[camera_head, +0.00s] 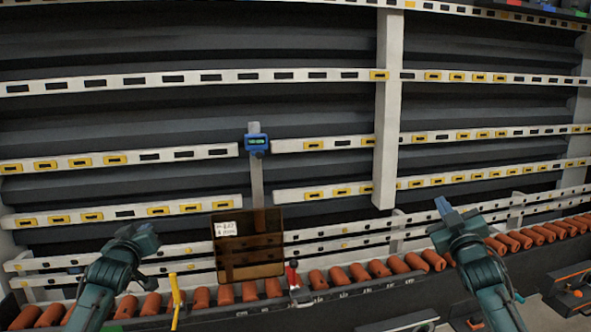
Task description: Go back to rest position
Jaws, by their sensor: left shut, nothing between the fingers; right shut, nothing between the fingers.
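My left gripper (138,236) is at the lower left, shut and empty, in front of the roller conveyor. My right gripper (443,207) is at the lower right, shut and empty, raised in front of the lower rack rails. Both arms come up from the bottom edge and are well apart. Neither gripper appears to touch anything.
A brown translucent crate (248,262) with a white label stands between my arms at the orange rollers (360,273). Behind are white slotted rails (190,78) and a grey post (388,110). A blue device (256,142) sits above the crate. A yellow handle (176,295) stands near my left arm.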

